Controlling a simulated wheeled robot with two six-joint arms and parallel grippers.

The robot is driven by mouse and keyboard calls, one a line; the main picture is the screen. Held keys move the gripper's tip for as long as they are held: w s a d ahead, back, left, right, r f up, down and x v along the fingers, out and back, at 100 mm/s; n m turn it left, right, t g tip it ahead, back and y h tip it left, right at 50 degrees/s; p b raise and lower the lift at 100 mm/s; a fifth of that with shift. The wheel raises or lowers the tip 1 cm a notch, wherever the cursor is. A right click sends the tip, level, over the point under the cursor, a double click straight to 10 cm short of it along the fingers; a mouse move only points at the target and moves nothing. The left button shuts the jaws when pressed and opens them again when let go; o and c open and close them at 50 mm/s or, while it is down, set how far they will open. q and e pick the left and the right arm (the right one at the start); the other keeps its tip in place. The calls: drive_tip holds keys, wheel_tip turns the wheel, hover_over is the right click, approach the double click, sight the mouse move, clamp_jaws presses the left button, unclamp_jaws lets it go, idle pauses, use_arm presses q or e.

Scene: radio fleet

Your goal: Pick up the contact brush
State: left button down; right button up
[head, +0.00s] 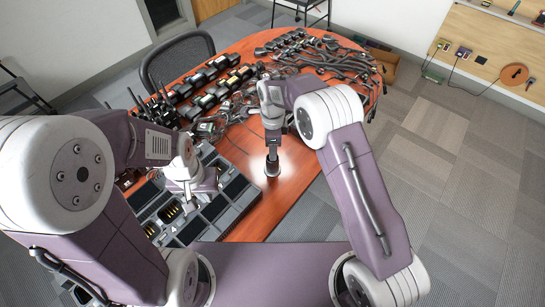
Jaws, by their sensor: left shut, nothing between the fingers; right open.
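I cannot pick out the contact brush with certainty among the small items in the head view. My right gripper (272,168) points down at the wooden table (290,190), near its front edge, and is open; the bare wood around it is clear. Whether anything small lies right under its fingers is hidden. My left gripper (190,196) is shut and empty, over the dark compartmented tray (208,212) at the table's front left. My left arm covers part of the tray.
Several black radios (215,75) stand in rows on the table, with tangled cables and handsets (330,62) behind. A black chair (178,55) is at the far left edge. A wooden wall board (492,50) with small items is at the right. The carpet floor at right is clear.

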clamp_jaws()
